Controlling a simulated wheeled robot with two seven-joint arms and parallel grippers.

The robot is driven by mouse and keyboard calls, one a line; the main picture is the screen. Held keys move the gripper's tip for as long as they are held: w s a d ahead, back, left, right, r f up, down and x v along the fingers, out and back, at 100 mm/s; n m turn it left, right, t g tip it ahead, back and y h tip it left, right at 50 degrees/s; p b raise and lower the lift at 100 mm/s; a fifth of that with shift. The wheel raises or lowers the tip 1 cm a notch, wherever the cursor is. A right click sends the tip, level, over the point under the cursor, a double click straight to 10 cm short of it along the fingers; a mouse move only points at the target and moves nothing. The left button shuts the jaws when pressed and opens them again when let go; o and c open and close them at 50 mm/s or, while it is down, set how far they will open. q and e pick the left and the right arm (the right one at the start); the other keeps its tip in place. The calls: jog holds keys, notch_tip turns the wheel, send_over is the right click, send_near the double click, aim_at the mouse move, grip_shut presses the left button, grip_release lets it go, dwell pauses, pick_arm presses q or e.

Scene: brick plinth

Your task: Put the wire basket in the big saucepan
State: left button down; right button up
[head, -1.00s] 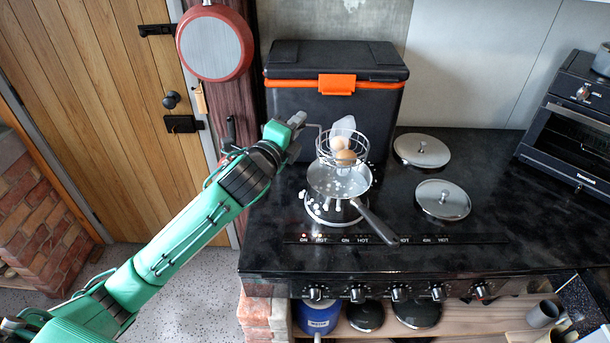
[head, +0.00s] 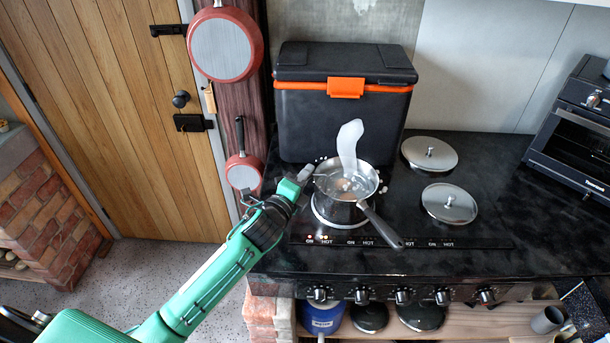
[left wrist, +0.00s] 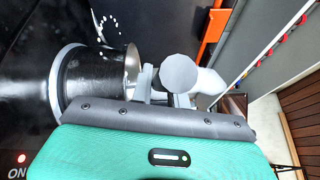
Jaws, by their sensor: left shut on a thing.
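The big saucepan (head: 352,206) is shiny metal and stands on the hob, its dark handle pointing to the front right. Inside its rim I see the wire basket (head: 343,185) with pale brown eggs, low in the pan; its wires are hard to make out. My left gripper (head: 304,174) is at the pan's left rim, shut on the basket's handle, which is mostly hidden by the fingers. In the left wrist view the saucepan (left wrist: 95,75) lies left of my gripper (left wrist: 165,97). My right gripper is out of view.
A black cool box (head: 340,120) with an orange latch stands close behind. Two metal lids (head: 430,153) (head: 449,203) lie to the right. Red pans (head: 225,45) hang at the left. The hob's front right is clear.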

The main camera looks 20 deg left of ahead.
pick_arm(q)
jog(key=shift+f, duration=0.1)
jog(key=c, duration=1.3)
grip_release()
jog(key=shift+c, duration=0.2)
jog(key=s+a+b, duration=0.2)
jog(key=s+b, duration=0.1)
jog(key=s, duration=0.8)
jog(key=shift+s, duration=0.4)
jog(key=shift+a, duration=0.1)
